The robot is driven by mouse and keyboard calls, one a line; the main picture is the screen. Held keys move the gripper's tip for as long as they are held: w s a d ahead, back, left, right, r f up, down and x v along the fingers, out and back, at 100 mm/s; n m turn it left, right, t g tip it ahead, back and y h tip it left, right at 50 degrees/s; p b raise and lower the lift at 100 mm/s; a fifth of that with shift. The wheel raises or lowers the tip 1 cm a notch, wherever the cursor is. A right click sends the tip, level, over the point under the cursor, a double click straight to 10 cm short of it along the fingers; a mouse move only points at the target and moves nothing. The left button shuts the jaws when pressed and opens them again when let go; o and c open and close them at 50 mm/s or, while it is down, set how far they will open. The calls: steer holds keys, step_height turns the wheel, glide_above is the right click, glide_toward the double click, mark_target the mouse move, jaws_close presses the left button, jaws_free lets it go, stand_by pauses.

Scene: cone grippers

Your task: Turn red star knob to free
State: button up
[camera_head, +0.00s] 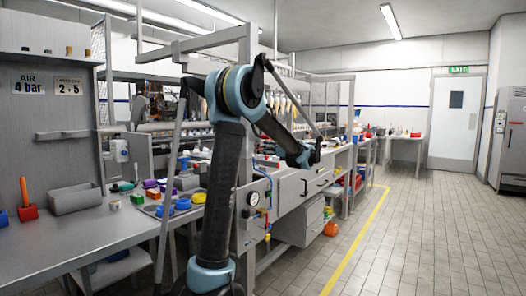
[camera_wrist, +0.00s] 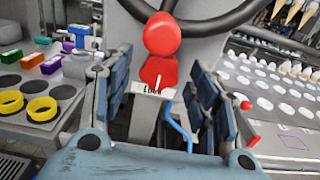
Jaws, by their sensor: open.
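In the wrist view a red knob (camera_wrist: 162,35) stands at the upper middle, with a rounded head and a second red part (camera_wrist: 158,72) just below it. A star outline is not clear. A thin white mark shows at the lower red part, above a small white label (camera_wrist: 155,92) that seems to read "LOCK". My gripper (camera_wrist: 157,78) is open, one finger left and one right of the lower red part in the picture, with nothing held. Contact cannot be told.
In the wrist view a dark curved tube (camera_wrist: 205,22) arches behind the knob and a blue hose (camera_wrist: 178,128) runs below. A pressure gauge (camera_head: 253,198) sits on the bench front.

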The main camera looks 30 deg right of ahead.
steer(key=c, duration=1.1)
steer(key=shift+n, duration=0.3)
steer(key=n, duration=0.9)
steer(key=shift+n, duration=0.3)
